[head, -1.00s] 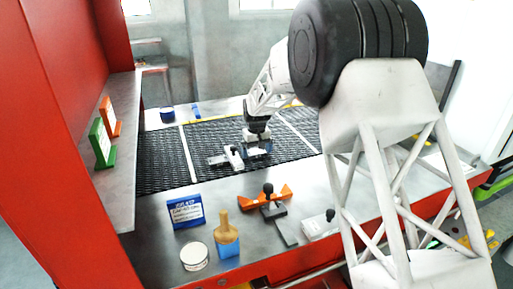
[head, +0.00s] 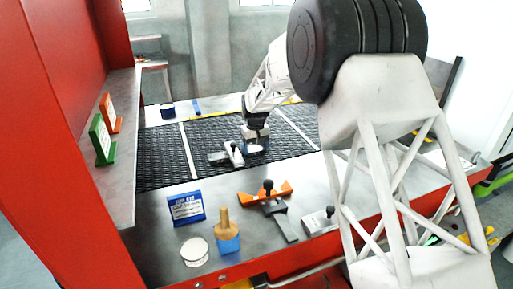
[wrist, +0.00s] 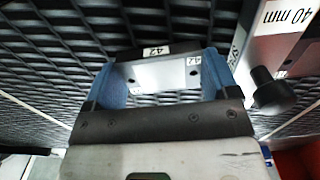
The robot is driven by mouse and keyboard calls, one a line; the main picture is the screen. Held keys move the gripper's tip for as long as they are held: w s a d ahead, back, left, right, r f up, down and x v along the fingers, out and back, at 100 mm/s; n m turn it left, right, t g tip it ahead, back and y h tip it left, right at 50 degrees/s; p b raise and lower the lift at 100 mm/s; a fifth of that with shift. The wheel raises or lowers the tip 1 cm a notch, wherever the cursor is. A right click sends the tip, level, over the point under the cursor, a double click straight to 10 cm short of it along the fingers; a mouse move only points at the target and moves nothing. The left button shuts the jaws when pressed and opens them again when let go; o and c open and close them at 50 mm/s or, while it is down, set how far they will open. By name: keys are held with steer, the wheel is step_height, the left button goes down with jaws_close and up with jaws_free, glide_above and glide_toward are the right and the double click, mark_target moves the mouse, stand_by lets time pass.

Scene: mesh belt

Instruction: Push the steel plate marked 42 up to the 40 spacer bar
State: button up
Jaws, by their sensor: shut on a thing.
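The steel plate marked 42 (wrist: 160,75) lies between the blue fingers of my gripper (wrist: 162,82) in the wrist view, with 42 labels on its face and dark edge. My gripper is shut on it, over the black mesh belt. It also shows in the head view (head: 256,149), under my gripper (head: 256,143). The 40 spacer bar (wrist: 275,35), a pale block labelled 40 mm with a black knob, is just right of my right finger in the wrist view. In the head view the bar (head: 233,155) is close on the plate's left.
The mesh belt (head: 160,165) has pale cross lines. On the near steel ledge stand a blue sign (head: 186,208), a wooden-handled blue brush (head: 226,238), a round white tin (head: 194,251), an orange V-shaped fixture (head: 255,199) and a grey knobbed block (head: 319,221).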

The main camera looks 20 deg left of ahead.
steer(key=shift+s+a, duration=1.2)
steer(key=shift+a, duration=0.05)
steer(key=o, duration=1.1)
steer(key=shift+r, duration=3.9)
